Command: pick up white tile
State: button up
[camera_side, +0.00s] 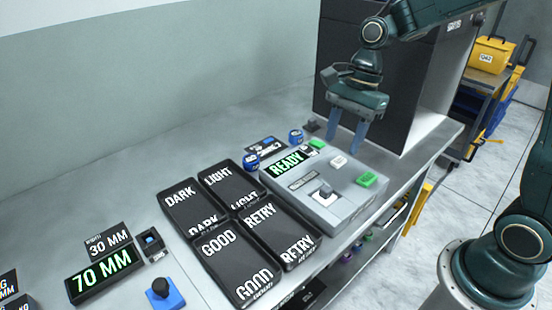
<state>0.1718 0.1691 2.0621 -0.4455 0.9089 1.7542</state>
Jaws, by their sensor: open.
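A small white tile (339,161) lies on top of the grey machine (322,202), between a green block (317,144) at the back and another green block (367,179) at the front right. My gripper (345,133) points down above the machine's back edge, with its two blue fingers apart and nothing between them. The fingertips appear above and behind the white tile in the picture. I cannot tell their exact height over the machine.
Black trays labelled DARK (176,193), LIGHT, GOOD and RETRY stand left of the machine. A READY display (287,164) and a lever (326,193) rise from its top. Blue rolls (296,137) lie behind it. A large dark cabinet (400,100) stands close behind my gripper.

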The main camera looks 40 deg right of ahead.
send_over(326, 188)
jog(key=d, duration=0.2)
jog(key=shift+d+f+x, duration=0.1)
jog(key=shift+d+x, duration=0.15)
jog(key=shift+x, duration=0.85)
jog(key=shift+d+f+x, duration=0.1)
jog(key=shift+d+x, duration=0.15)
jog(key=shift+x, duration=0.9)
jog(key=shift+d+x, duration=0.25)
jog(key=shift+x, duration=0.85)
jog(key=shift+s+f, duration=0.1)
jog(key=shift+x, duration=2.55)
jog(key=shift+d, duration=0.1)
grip_shut()
notch_tip(326, 188, up, 20)
